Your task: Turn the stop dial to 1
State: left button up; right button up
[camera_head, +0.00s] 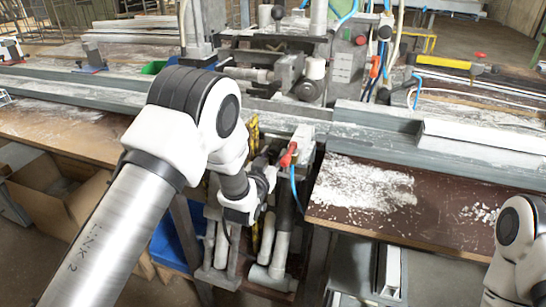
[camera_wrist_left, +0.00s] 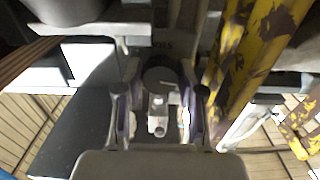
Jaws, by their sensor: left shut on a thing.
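My left gripper (camera_head: 264,178) reaches down to the front of the clamp bench, below the red lever, and its fingertips are hard to make out in the head view. In the left wrist view, the two fingers (camera_wrist_left: 159,100) are on either side of a dark round dial (camera_wrist_left: 160,74), shut on it. A thin pale line shows on the dial's face. A small light-grey part (camera_wrist_left: 157,118) shows between the fingers below the dial. I cannot read which number the dial points to. In the head view the dial is hidden by my arm. My right gripper is out of view.
A red lever (camera_head: 288,154) and a blue hose are close to the right of my left gripper. A worn yellow bar (camera_wrist_left: 245,60) runs close to the right finger in the wrist view. The brown bench top (camera_head: 440,205) with white residue lies to the right.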

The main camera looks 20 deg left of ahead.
pick_arm(q)
jog(key=m+b, duration=0.1)
jog(key=m, duration=0.4)
jog(key=shift+m+b, duration=0.65)
jog(key=shift+m, duration=1.65)
jog(key=o, duration=0.9)
jog(key=shift+c, duration=0.2)
jog(key=shift+s, duration=0.1)
jog(key=s, duration=1.1)
jog(key=shift+s+a, duration=0.25)
jog(key=shift+s, duration=0.15)
